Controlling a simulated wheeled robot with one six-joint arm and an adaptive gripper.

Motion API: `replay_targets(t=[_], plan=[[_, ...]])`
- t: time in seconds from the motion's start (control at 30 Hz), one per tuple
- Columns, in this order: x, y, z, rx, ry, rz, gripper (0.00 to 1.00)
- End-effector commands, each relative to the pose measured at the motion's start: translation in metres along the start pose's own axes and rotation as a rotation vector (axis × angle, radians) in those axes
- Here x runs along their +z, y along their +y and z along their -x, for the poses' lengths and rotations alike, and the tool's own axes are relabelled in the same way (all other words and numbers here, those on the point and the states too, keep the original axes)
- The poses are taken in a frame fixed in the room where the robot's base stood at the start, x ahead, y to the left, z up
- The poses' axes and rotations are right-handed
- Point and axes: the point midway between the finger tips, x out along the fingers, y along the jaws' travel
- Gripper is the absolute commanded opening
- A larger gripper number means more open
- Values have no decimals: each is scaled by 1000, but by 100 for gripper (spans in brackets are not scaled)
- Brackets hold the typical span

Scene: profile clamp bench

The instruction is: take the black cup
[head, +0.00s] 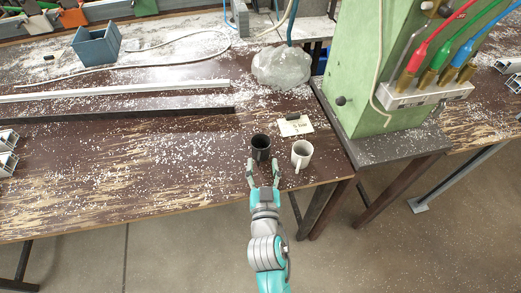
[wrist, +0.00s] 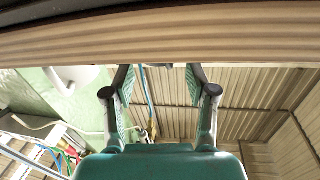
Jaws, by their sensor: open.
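The black cup (head: 261,146) stands upright on the worn brown table near its front edge, in the head view. My gripper (head: 263,168) is open just in front of the cup, its two fingers pointing towards it, one towards each side. Nothing is held between them. I cannot tell whether the fingers touch the cup. In the wrist view the spread fingers of my gripper (wrist: 160,90) show with an empty gap between them. The black cup is not clearly seen there.
A white mug (head: 301,154) stands close to the right of the black cup. A small card (head: 297,127) lies behind them. A green machine (head: 378,75) stands at the right, and a clear lumpy bag (head: 282,67) behind. The table left of the cup is free but speckled with chips.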

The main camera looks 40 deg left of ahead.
Motion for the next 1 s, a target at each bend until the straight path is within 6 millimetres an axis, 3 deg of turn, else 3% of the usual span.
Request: replay_targets(t=[0.2,0.5,0.57,0.73,1.0], plan=[[0,-1,-25,0,1,-1,57],[1,-1,-29,0,0,0,57],[1,-1,-29,0,0,0,44],[1,-1,-29,0,-1,0,2],[1,-1,-28,0,0,0,0]])
